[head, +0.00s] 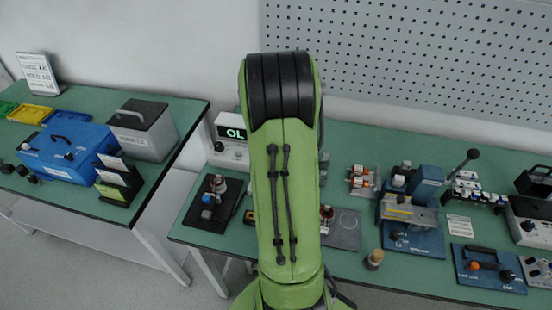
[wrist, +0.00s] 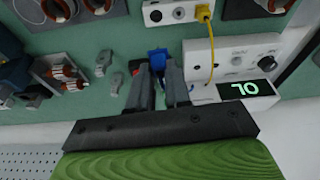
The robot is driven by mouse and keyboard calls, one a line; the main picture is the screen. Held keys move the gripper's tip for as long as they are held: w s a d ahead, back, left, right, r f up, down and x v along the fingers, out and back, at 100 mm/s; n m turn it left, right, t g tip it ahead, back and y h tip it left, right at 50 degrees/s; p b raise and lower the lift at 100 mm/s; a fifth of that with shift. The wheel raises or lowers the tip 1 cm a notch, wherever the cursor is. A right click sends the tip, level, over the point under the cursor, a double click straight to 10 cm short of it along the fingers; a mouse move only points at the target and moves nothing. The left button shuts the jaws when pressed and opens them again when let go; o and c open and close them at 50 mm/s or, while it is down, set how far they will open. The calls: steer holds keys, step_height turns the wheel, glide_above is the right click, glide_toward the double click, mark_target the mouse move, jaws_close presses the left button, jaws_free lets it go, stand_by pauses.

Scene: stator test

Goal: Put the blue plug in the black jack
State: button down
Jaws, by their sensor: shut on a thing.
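In the wrist view my gripper (wrist: 158,70) is shut on the blue plug (wrist: 157,57), whose blue body shows between and just beyond the fingertips. The plug's tip is hidden or too small to make out. To the right stands a white meter (wrist: 225,60) with a lit display and a dark knob. Small dark sockets show on the left part of its face; I cannot tell for certain which is the black jack. The plug appears apart from the meter, to its left. The meter (head: 231,151) also shows in the head view, where my arm hides the gripper and plug.
A yellow cable (wrist: 205,42) runs from a white box (wrist: 178,12) to the meter. Grey clips (wrist: 104,62) and copper-wound parts (wrist: 72,76) lie to the left on the green bench. In the head view, a blue fixture (head: 415,215) stands right of my arm.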

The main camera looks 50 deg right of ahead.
steer(key=shift+s+a+f+b+x, duration=0.15)
steer(key=shift+a+b+x, duration=0.15)
steer(key=shift+b+x, duration=0.9)
steer(key=shift+s+a+b+x, duration=0.25)
steer(key=shift+b+x, duration=0.5)
steer(key=shift+x, duration=0.85)
steer(key=shift+s+a+f+b+x, duration=0.1)
steer(key=shift+a+b+x, duration=0.25)
steer(key=shift+b+x, duration=0.9)
steer(key=shift+b+x, duration=0.7)
steer(key=shift+x, duration=0.15)
steer(key=shift+a+f, duration=0.15)
steer(key=shift+f+b, duration=0.1)
steer(key=shift+b, duration=0.2)
steer(key=shift+f, duration=0.25)
steer(key=c, duration=1)
jaws_free()
